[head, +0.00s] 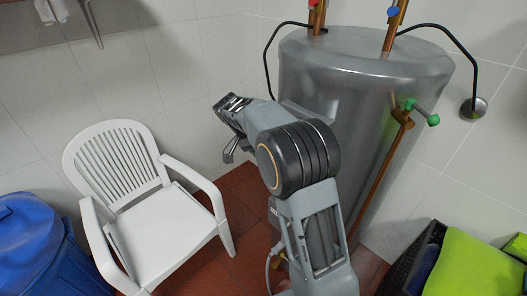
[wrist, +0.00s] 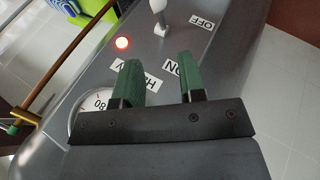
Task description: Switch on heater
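The heater (head: 365,75) is a large grey metal tank at the back right in the head view. Its panel in the wrist view has a pale toggle lever (wrist: 158,8) at the top edge, partly cut off. An OFF label (wrist: 202,20) and an ON label (wrist: 172,67) are upside down in that view. A red light (wrist: 123,43) glows beside the lever. My gripper (wrist: 158,62) is open and empty, its two green-padded fingers apart over the panel below the lever. The fingers partly cover a third label and a dial (wrist: 92,104) reading 80.
Copper pipes (head: 385,170) and black cables (head: 447,36) run around the tank. A white plastic chair (head: 165,240) and a blue bin (head: 35,245) stand at left. A dark crate with green items (head: 470,265) is at lower right. Red floor tiles show between chair and tank.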

